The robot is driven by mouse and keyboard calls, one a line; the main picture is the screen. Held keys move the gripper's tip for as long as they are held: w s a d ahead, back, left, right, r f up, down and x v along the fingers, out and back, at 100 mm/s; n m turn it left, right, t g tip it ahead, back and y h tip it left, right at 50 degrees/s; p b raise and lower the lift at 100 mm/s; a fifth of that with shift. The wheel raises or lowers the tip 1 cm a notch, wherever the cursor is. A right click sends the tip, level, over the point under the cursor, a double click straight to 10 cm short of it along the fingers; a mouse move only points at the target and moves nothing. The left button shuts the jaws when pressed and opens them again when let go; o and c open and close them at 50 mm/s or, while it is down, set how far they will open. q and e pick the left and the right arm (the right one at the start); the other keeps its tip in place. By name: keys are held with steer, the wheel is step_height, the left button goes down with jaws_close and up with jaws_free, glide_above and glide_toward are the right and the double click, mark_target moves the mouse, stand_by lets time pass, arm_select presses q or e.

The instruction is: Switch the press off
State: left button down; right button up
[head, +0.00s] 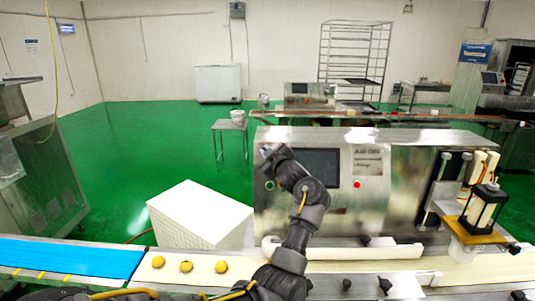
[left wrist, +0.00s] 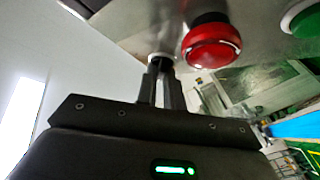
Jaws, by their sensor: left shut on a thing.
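The press is the steel machine (head: 410,185) with a dark screen (head: 316,168) on its front. My left gripper (head: 268,152) is in front of the press, at the left of the screen; its fingertips are hard to make out in the head view. In the left wrist view its fingers (left wrist: 161,78) are close together at a small dark knob with a silver collar (left wrist: 160,57) on the steel panel, and they are shut on this knob. How the knob is turned is hidden by the fingers. My right gripper does not show.
A red button (left wrist: 212,45) stands out close beside the fingers, with a green button (left wrist: 303,18) farther right. A conveyor belt with several yellow balls (head: 186,266) runs in front of the press. A white block (head: 200,214) stands left of the press.

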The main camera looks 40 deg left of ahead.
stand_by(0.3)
arm_select(q)
steer(key=c, duration=1.5)
jaws_free()
steer(key=shift+d, duration=0.1)
steer(key=shift+s+d, duration=0.15)
steer(key=shift+d, duration=0.1)
steer(key=b+v, duration=0.3)
steer(key=v, duration=0.7)
